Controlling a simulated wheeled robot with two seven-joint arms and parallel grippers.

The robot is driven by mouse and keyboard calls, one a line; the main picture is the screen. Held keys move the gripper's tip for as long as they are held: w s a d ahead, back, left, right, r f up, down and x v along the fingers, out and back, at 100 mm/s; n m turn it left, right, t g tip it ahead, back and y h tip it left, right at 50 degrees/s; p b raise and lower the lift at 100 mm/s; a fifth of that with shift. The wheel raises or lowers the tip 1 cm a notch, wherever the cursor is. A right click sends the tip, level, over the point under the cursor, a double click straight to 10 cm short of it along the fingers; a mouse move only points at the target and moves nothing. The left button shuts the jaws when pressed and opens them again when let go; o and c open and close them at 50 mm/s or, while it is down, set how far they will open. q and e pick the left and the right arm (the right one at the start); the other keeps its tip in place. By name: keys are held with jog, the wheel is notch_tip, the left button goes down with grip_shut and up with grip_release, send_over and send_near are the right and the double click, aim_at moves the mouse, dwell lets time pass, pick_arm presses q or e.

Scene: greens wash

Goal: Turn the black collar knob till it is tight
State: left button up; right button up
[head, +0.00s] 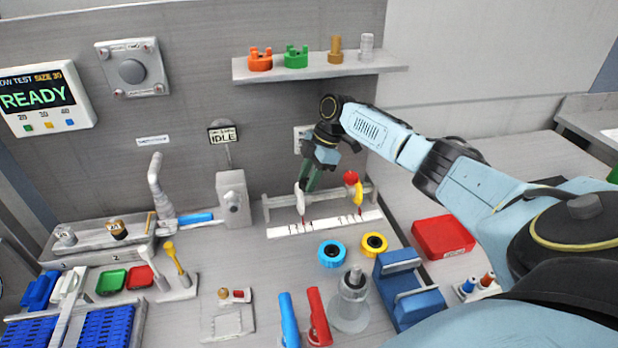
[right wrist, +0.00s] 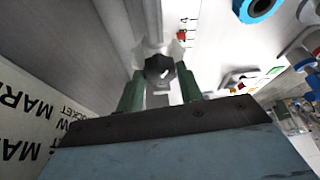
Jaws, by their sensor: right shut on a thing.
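The black collar knob (right wrist: 159,68) is in the middle of the right wrist view, between the green fingers of my right gripper (right wrist: 158,82). The fingers are shut on its sides. The knob sits against a pale grey part behind it. In the head view my right gripper (head: 306,187) points down at the left part of the grey rail (head: 330,201), beside a white upright piece (head: 300,200). The gripper hides the knob there. How tight the knob is cannot be seen. My left gripper is not in view.
A red ball (head: 351,177) with a yellow piece stands right of the gripper on the rail. A marked white strip (head: 325,223) lies in front. Blue (head: 332,254) and yellow (head: 374,244) rings lie nearer. A shelf (head: 320,69) hangs above. The small sign (head: 222,136) reads IDLE.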

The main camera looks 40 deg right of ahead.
jog(key=o, duration=1)
jog(key=shift+r, duration=0.1)
jog(key=shift+d+r, duration=0.15)
jog(key=shift+r, duration=0.15)
jog(key=s+d+r, duration=0.1)
jog(key=d, duration=0.3)
jog(key=s+d+r+b, duration=0.1)
jog(key=s+d, duration=0.1)
jog(key=d, duration=0.2)
jog(key=s+d+r+b, duration=0.1)
jog(key=s+d+r, duration=0.1)
jog(key=d, duration=0.2)
jog(key=shift+d, duration=0.35)
jog(key=shift+f, duration=0.1)
